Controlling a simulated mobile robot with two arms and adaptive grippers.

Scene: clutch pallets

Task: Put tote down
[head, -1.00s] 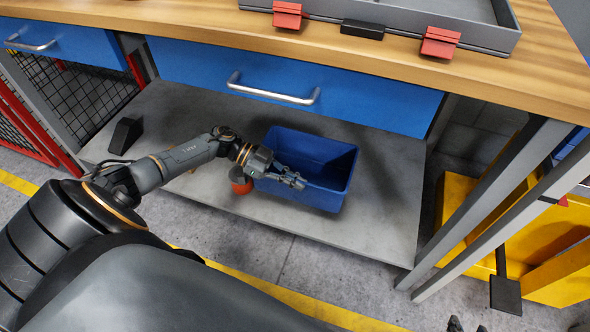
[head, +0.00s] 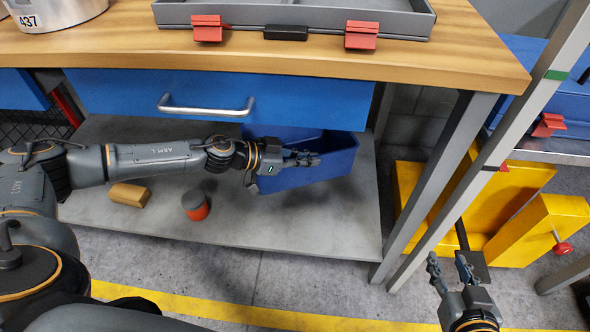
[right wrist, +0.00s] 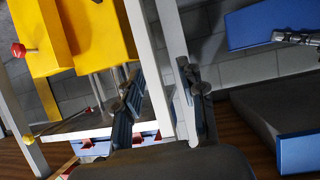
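The blue tote (head: 335,165) is in the head view, under the workbench at the right part of the lower shelf. It looks tilted, with a shadow on the shelf below it; whether any edge touches the shelf is unclear. My left gripper (head: 312,158) reaches in from the left and appears shut on the tote's near rim, though the finger contact is hard to see. My right gripper (head: 453,264) is open and empty, at the lower right of the head view. Its two separated fingers also show in the right wrist view (right wrist: 165,105).
The grey shelf (head: 335,232) holds a red can with a grey top (head: 195,205) and a tan block (head: 130,195), left of the tote. The blue drawer (head: 300,100) is above. Grey bench legs (head: 440,180) and a yellow rack (head: 540,225) stand right.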

